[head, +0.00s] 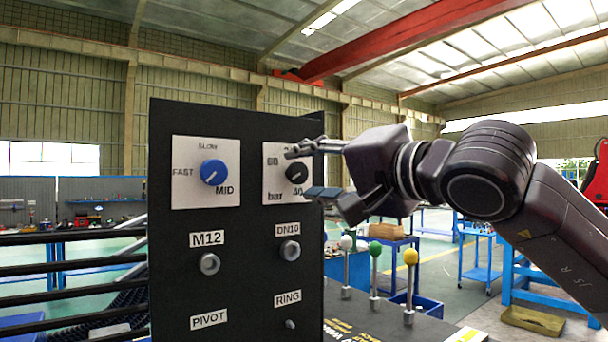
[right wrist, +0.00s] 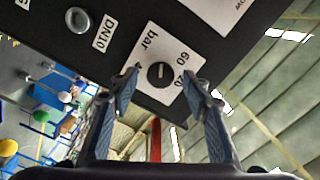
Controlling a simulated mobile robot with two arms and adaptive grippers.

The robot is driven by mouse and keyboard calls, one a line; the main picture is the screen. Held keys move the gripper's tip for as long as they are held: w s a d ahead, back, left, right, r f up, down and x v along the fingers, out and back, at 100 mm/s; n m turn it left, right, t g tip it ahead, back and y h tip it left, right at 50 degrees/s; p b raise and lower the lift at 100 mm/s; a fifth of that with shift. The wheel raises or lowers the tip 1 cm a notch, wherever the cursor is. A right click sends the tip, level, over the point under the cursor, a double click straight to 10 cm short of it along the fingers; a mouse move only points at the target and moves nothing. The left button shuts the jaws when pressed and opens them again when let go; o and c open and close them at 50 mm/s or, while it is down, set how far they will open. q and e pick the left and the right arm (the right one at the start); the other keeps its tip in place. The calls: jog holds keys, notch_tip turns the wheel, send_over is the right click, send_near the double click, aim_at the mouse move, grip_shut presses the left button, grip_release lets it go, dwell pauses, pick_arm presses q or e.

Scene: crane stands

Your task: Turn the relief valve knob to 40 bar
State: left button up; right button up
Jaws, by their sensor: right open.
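The relief valve knob (head: 296,172) is a small round black knob on a white dial plate (head: 270,180) at the upper right of the black panel. "60", "bar" and "40" show around it, with "40" at the lower right. In the right wrist view the knob (right wrist: 160,75) sits between the fingertips, with a light line across its face; I cannot tell the exact value it points to. My right gripper (head: 308,172) is open, its fingers on either side of the knob and apart from it. It also shows in the right wrist view (right wrist: 162,86). My left gripper is out of view.
A blue knob (head: 213,172) with SLOW, FAST and MID labels is left of the dial. Below are the M12 socket (head: 209,264) and DN10 socket (head: 290,251). Levers with white, green and yellow balls (head: 410,257) stand right of the panel, below my right arm.

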jog(key=v, duration=1)
jog(key=shift+s+d, duration=0.15)
jog(key=shift+s, duration=0.05)
